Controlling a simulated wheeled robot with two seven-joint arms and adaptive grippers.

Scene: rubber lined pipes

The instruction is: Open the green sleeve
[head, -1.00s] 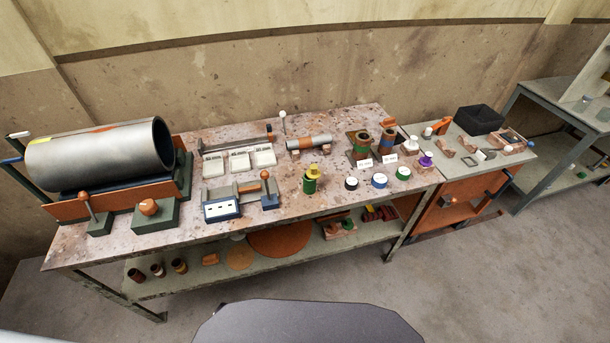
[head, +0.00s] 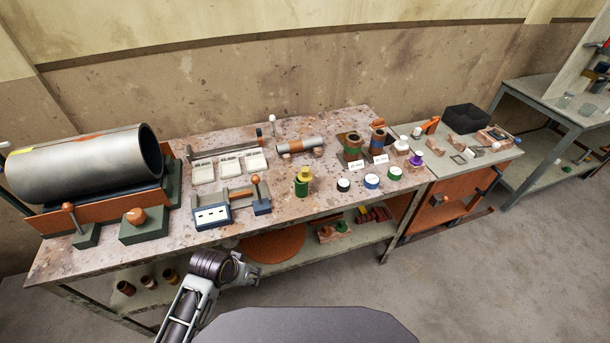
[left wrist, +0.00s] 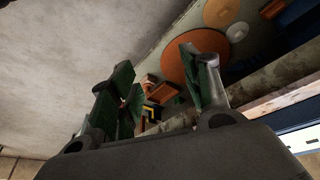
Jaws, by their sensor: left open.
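A green sleeve-like cylinder with a yellow top (head: 303,182) stands upright near the front edge of the workbench (head: 285,213). A brown cylinder with a green band (head: 351,147) stands farther back beside a second one with a blue band (head: 377,141). I cannot tell for sure which is the green sleeve. My left gripper (head: 243,270) is in front of the bench, low and left of the yellow-topped cylinder, apart from it. In the left wrist view its green-padded fingers (left wrist: 157,68) are spread and empty. My right gripper is not in view.
White, blue and green-marked round caps (head: 343,185) stand right of the yellow-topped cylinder. A blue-based clamp fixture (head: 212,215) stands to its left. A large grey pipe (head: 85,165) lies at the left. The lower shelf holds an orange disc (head: 275,247).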

